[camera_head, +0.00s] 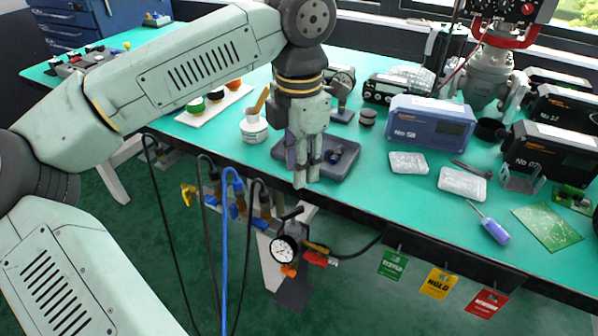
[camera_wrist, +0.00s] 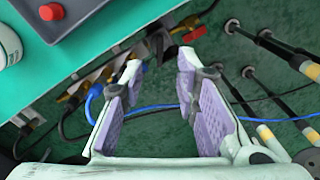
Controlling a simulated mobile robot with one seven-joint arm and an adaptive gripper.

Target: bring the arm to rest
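My gripper (camera_head: 303,170) hangs fingers-down at the front edge of the green workbench (camera_head: 345,205), in front of a dark grey tray (camera_head: 345,160). In the wrist view, my gripper (camera_wrist: 160,78) has its two purple-padded fingers spread apart, with nothing between them. Behind the gap I see the floor and a blue hose (camera_wrist: 150,112). My arm reaches in from the left in the head view, raised and bent at the elbow.
A white jar (camera_head: 253,128) stands left of my gripper. Blue positioner No 58 (camera_head: 430,125) and black boxes stand to the right. A gauge (camera_head: 284,250), hoses and valves hang below the front edge. Green, yellow and red tags (camera_head: 438,283) hang at the right.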

